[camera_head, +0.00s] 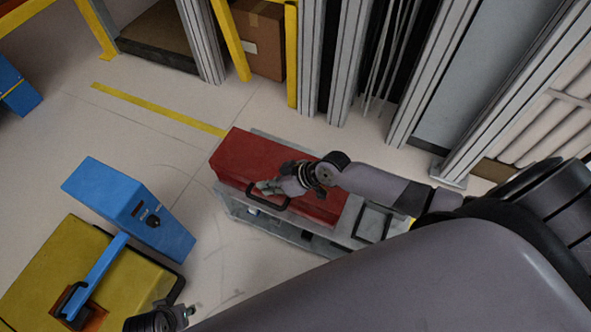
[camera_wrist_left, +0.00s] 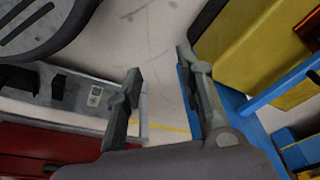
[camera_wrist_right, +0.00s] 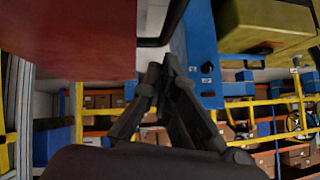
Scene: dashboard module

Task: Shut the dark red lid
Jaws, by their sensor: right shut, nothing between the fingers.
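The dark red lid (camera_head: 245,158) lies over the grey module body (camera_head: 375,225) in the head view. Its black handle (camera_head: 249,196) sticks out at the front edge. I cannot tell whether the lid is fully down. My right gripper (camera_head: 266,187) is shut and empty, over the lid close to the handle; contact is unclear. In the right wrist view, its fingertips (camera_wrist_right: 165,68) meet beside the red lid (camera_wrist_right: 70,40). My left gripper (camera_head: 186,312) is at the bottom of the head view. Its fingers (camera_wrist_left: 158,65) are apart and empty in the left wrist view, near the red part (camera_wrist_left: 40,145).
A blue box on an arm (camera_head: 130,205) and a yellow block (camera_head: 70,275) stand left of the module. Grey posts (camera_head: 345,60) and a cardboard box (camera_head: 262,38) stand behind. Floor is clear between the blue box and the module.

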